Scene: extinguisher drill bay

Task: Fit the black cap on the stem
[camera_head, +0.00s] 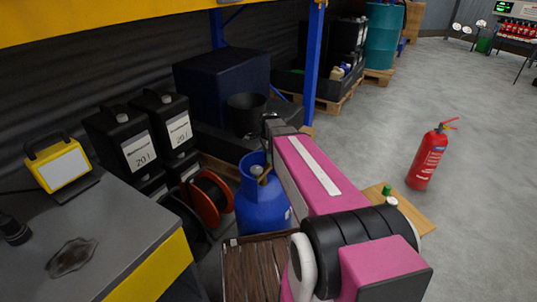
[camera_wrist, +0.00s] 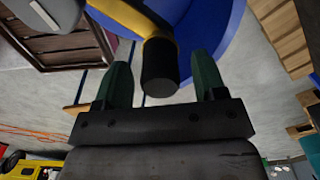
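The blue gas cylinder (camera_head: 262,208) stands on the floor left of my arm, with its valve at the top (camera_head: 256,171). In the wrist view its blue body (camera_wrist: 210,30) fills the top. A brass-yellow stem (camera_wrist: 155,22) runs across it, and the black cap (camera_wrist: 160,68) shows at the stem's end, apparently on it. How firmly it sits cannot be told. My gripper (camera_wrist: 162,60) has its two green fingers apart, one either side of the cap, with clear gaps. It holds nothing. My arm hides the fingertips in the head view.
A grey bench (camera_head: 90,245) with a yellow work lamp (camera_head: 61,169) is at the left. Black canisters (camera_head: 130,140), an orange reel (camera_head: 208,197) and a black bucket (camera_head: 246,112) crowd behind the cylinder. A red extinguisher (camera_head: 427,160) stands right. The floor beyond it is open.

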